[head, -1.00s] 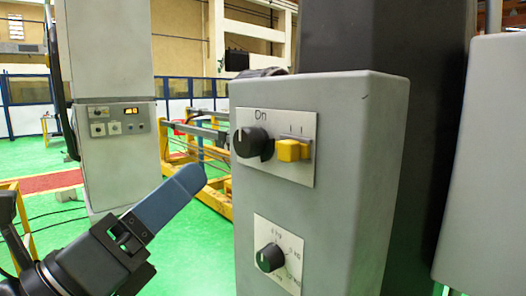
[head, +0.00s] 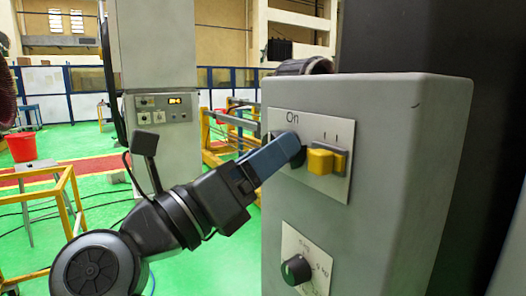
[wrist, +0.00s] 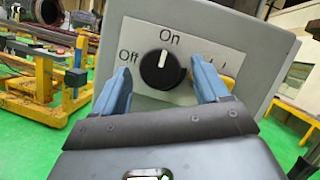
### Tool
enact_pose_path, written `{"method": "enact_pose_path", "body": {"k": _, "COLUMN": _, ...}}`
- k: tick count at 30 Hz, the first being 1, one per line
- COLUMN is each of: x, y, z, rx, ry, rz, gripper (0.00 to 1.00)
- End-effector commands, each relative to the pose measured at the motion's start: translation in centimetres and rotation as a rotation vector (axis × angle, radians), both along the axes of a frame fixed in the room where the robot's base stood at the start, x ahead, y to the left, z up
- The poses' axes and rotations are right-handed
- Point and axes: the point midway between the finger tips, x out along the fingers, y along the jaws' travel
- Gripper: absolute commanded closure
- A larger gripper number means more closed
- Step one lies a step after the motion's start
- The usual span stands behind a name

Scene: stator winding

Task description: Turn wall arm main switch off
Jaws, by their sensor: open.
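The main switch is a round black knob (wrist: 161,69) with a white pointer line, on a pale plate marked "Off" at left and "On" at top. In the wrist view the line points up at "On". In the head view the knob (head: 298,151) is mostly hidden behind my gripper (head: 290,145). My gripper also shows in the wrist view (wrist: 162,78), its two blue fingers open on either side of the knob. Small gaps seem to show between the fingers and the knob; I cannot tell whether they touch.
A yellow switch (head: 321,161) sits right beside the knob on the same grey box (head: 400,130). A second black knob (head: 296,269) is lower on the box. A yellow frame (head: 50,190) stands on the green floor at left.

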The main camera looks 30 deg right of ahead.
Motion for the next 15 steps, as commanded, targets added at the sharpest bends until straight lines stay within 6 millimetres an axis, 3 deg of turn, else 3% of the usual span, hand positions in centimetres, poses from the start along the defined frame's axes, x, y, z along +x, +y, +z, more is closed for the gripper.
{"method": "enact_pose_path", "body": {"k": 8, "x": 0.02, "y": -0.13, "z": 0.02, "rx": -0.001, "ry": 0.000, "rz": 0.000, "gripper": 0.27}}
{"method": "enact_pose_path", "body": {"k": 15, "x": 0.01, "y": -0.12, "z": 0.02, "rx": -0.001, "ry": 0.000, "rz": 0.000, "gripper": 0.50}}
